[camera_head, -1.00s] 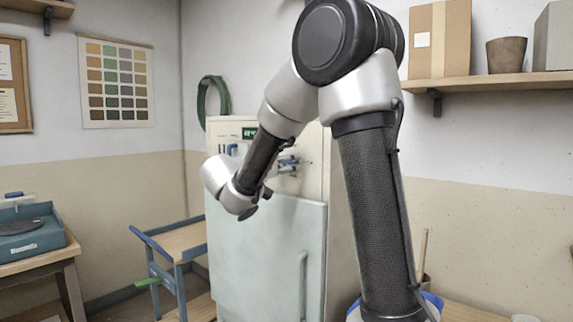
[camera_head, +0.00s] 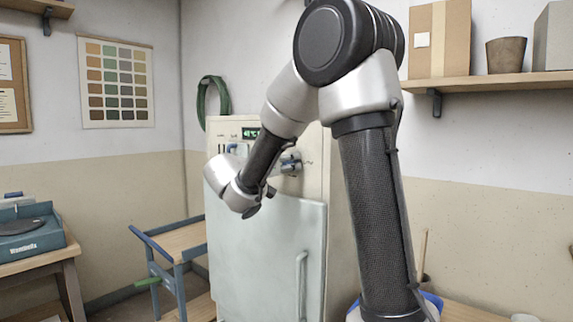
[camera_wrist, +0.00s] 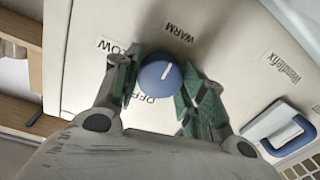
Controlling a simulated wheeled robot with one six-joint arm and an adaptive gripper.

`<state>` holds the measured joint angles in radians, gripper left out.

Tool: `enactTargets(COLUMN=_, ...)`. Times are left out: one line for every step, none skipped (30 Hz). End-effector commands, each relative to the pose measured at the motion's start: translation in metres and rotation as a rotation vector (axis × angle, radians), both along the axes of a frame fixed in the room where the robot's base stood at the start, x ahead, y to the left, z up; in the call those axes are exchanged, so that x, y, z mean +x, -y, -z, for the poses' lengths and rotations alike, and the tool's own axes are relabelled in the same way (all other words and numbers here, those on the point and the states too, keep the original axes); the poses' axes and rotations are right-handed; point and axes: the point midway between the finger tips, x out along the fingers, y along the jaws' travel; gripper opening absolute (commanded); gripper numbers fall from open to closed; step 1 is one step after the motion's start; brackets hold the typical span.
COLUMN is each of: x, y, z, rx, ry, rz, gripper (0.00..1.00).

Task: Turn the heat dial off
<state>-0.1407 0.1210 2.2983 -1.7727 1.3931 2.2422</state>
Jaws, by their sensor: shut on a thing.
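The heat dial (camera_wrist: 160,78) is a round blue knob with a white pointer line, on the cream control panel (camera_wrist: 85,70) of the cabinet. In the wrist view the pointer slants up and to the right, towards the WARM label (camera_wrist: 180,33). A LOW label (camera_wrist: 117,48) is up and left of the knob. Another label (camera_wrist: 143,98) below it is partly hidden. My gripper (camera_wrist: 161,88) has its green-padded fingers on either side of the knob, shut on it. In the head view my gripper (camera_head: 289,163) is at the panel, and the dial is hard to make out.
A blue-framed handle or switch (camera_wrist: 283,128) sits on the panel to the right in the wrist view. Below the panel is the pale cabinet door (camera_head: 265,245) with a vertical handle (camera_head: 302,285). A blue cart (camera_head: 180,240) stands left of the cabinet.

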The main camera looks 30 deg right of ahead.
Motion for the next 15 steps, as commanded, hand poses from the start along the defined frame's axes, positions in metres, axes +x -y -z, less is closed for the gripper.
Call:
enactTargets(x=-0.0001, y=-0.0001, z=0.0001, rx=-0.005, ry=-0.016, rz=0.000, gripper=0.17)
enactTargets(x=0.0000, y=-0.0001, z=0.0000, rx=-0.011, ry=-0.030, rz=-0.001, gripper=0.17)
enactTargets(x=0.0000, y=-0.0001, z=0.0000, rx=-0.017, ry=-0.050, rz=0.000, gripper=0.17)
enactTargets(x=0.0000, y=-0.0001, z=-0.0001, rx=-0.024, ry=-0.067, rz=0.000, gripper=0.17)
enactTargets(x=-0.0001, y=-0.0002, z=-0.0001, rx=-0.031, ry=-0.086, rz=0.000, gripper=0.17)
enactTargets(x=0.0000, y=-0.0002, z=-0.0002, rx=-0.041, ry=-0.113, rz=-0.001, gripper=0.17)
enactTargets(x=0.0000, y=-0.0002, z=-0.0002, rx=-0.048, ry=-0.134, rz=-0.001, gripper=0.17)
enactTargets(x=0.0000, y=-0.0002, z=-0.0003, rx=-0.057, ry=-0.157, rz=-0.001, gripper=0.17)
enactTargets(x=0.0000, y=-0.0002, z=-0.0003, rx=-0.069, ry=-0.189, rz=-0.001, gripper=0.17)
enactTargets(x=0.0000, y=-0.0002, z=-0.0004, rx=-0.078, ry=-0.215, rz=-0.001, gripper=0.17)
enactTargets(x=0.0000, y=-0.0002, z=-0.0004, rx=-0.087, ry=-0.241, rz=-0.001, gripper=0.17)
enactTargets(x=0.0000, y=-0.0002, z=-0.0004, rx=-0.100, ry=-0.277, rz=-0.001, gripper=0.17)
enactTargets(x=0.0000, y=-0.0002, z=-0.0004, rx=-0.109, ry=-0.304, rz=-0.001, gripper=0.17)
enactTargets(x=0.0000, y=-0.0002, z=-0.0004, rx=-0.119, ry=-0.331, rz=0.000, gripper=0.17)
enactTargets(x=-0.0001, y=-0.0002, z=-0.0004, rx=-0.133, ry=-0.368, rz=-0.001, gripper=0.17)
